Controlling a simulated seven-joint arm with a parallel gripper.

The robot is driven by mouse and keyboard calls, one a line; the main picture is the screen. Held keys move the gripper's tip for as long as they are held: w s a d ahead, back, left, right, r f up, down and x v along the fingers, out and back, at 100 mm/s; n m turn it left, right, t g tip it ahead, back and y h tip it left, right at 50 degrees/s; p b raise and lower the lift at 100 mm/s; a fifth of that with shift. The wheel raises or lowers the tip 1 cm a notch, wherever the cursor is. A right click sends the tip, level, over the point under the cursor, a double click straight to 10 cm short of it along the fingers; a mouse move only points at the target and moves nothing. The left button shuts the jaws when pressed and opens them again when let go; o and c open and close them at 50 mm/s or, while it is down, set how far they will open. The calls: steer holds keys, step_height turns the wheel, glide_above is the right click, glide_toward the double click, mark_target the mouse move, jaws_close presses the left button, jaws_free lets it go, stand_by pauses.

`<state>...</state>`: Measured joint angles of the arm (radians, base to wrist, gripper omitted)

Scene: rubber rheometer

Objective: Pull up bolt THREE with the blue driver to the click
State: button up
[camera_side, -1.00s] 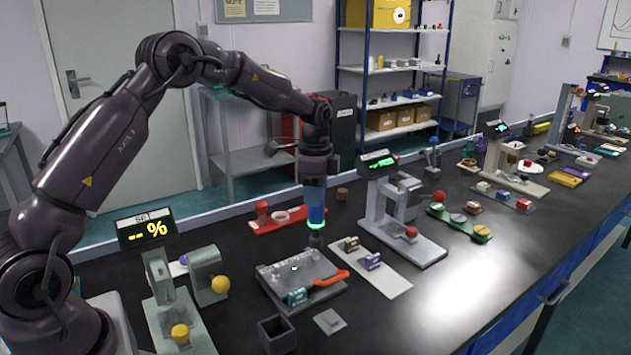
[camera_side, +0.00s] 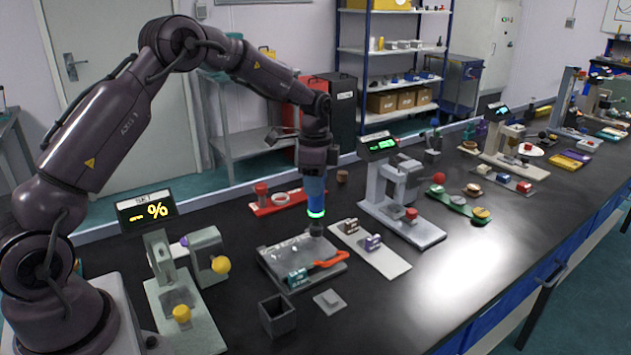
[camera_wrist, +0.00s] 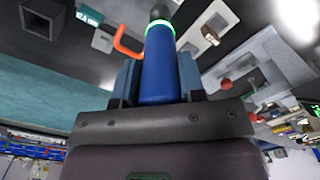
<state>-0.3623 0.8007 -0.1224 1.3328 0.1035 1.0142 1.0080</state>
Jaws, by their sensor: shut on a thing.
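My gripper (camera_side: 314,178) is shut on the blue driver (camera_side: 315,195), which stands about upright, tip down. A green ring glows near its lower end, above a dark grey tip. The tip is at the far right corner of the grey plate (camera_side: 285,262); I cannot tell whether it touches. Bolt THREE cannot be made out; the tip hides that corner. In the wrist view the driver (camera_wrist: 158,70) sits between the two blue-grey fingers, with the ring and dark tip beyond.
A red-orange handle (camera_side: 330,260) and a teal block (camera_side: 297,276) are on the plate's front side. A dark open box (camera_side: 277,316) and a small grey plate (camera_side: 329,301) stand in front. A white strip with blocks (camera_side: 385,260) lies right; a yellow-knobbed device (camera_side: 182,290) stands left.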

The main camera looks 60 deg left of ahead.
steer(key=shift+f, duration=1.05)
stand_by(2.3)
steer(key=shift+r, duration=2.6)
